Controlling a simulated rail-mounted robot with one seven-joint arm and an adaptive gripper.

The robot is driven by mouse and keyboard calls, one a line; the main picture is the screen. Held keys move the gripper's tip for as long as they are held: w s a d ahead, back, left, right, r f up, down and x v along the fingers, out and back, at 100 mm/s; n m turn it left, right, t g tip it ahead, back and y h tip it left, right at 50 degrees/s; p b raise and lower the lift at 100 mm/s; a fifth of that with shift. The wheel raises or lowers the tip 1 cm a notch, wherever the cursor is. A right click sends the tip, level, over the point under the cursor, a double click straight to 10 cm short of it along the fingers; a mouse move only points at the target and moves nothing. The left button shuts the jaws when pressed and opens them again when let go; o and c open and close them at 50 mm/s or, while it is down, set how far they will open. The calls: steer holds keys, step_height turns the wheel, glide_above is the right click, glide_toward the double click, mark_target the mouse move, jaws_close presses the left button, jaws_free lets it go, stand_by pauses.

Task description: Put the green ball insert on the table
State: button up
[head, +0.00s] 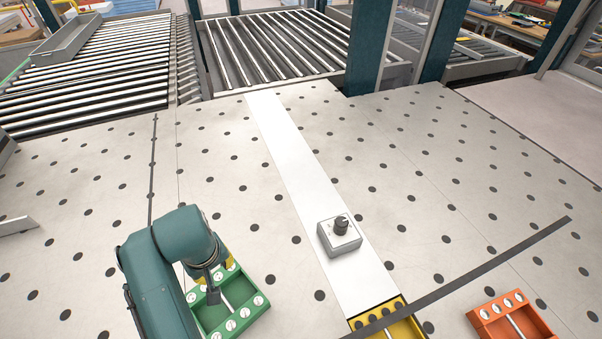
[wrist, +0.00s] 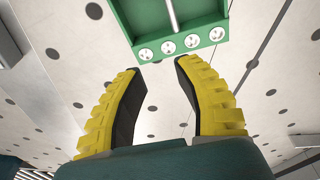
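The green ball insert (head: 248,308) is a green tray with round silver ball spots along its ends and a silver bar across its middle. It lies on the perforated table (head: 90,230) in the head view, partly hidden by my arm. In the wrist view the insert (wrist: 205,43) is cut off by the top edge, with one row of silver spots toward my fingers. My gripper (wrist: 158,68) has two yellow fingers with black pads, spread apart with nothing between them. The fingertips point at the near edge of the insert. In the head view my gripper (head: 212,280) is over the insert's far end.
A yellow insert (head: 401,328) and an orange insert (head: 512,318) lie to the right. A grey box with a black knob (head: 340,234) stands on a pale strip (head: 290,150). A dark bar (head: 490,264) crosses the right side. Roller conveyors (head: 265,55) lie behind.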

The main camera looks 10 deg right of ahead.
steer(key=w+d+r+m+t+y, duration=0.1)
steer(key=w+d+r+m+t, duration=0.15)
steer(key=d+r+t, duration=0.4)
steer(key=w+d+r+m+t, duration=0.1)
steer(key=w+d+r+t, duration=0.2)
steer(key=r, duration=0.6)
steer(key=s+d+r+m+t+h, duration=0.1)
steer(key=s+d+r+t, duration=0.4)
steer(key=r, duration=0.6)
steer(key=s+d+r+m+t+h, duration=0.1)
steer(key=s+d+r+t, duration=0.5)
steer(key=s+r, duration=0.4)
step_height(320, 180, up, 2)
steer(key=shift+s+m, duration=0.25)
steer(key=shift+m, duration=0.1)
step_height(320, 180, up, 16)
steer(key=p, duration=1.5)
steer(key=shift+f, duration=0.25)
